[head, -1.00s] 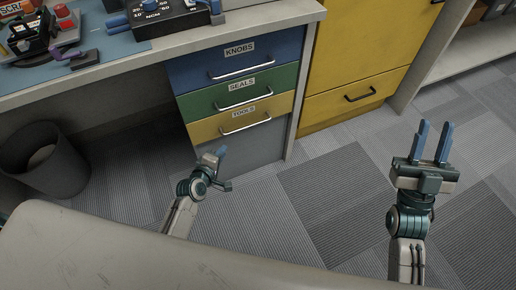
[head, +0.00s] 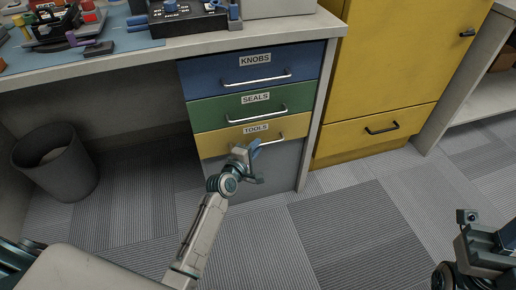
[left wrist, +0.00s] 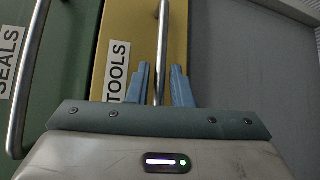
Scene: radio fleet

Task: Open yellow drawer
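The yellow drawer (head: 215,144), labelled TOOLS, is the lowest of three drawers under the counter and sits shut, flush with the front. Its metal bar handle (head: 279,137) is partly hidden by my left gripper (head: 257,150) in the head view. In the left wrist view the yellow drawer front (left wrist: 182,35) fills the middle. There the handle (left wrist: 162,40) runs down between the two blue fingertips of my left gripper (left wrist: 160,82), which stand apart with a gap. My right gripper (head: 495,245) is cut off at the lower right edge; its fingers do not show clearly.
A blue KNOBS drawer (head: 220,83) and a green SEALS drawer (head: 215,111) sit shut above. A yellow cabinet (head: 375,75) stands to the right. A dark bin (head: 55,165) stands on the floor at left. The carpet before the drawers is clear.

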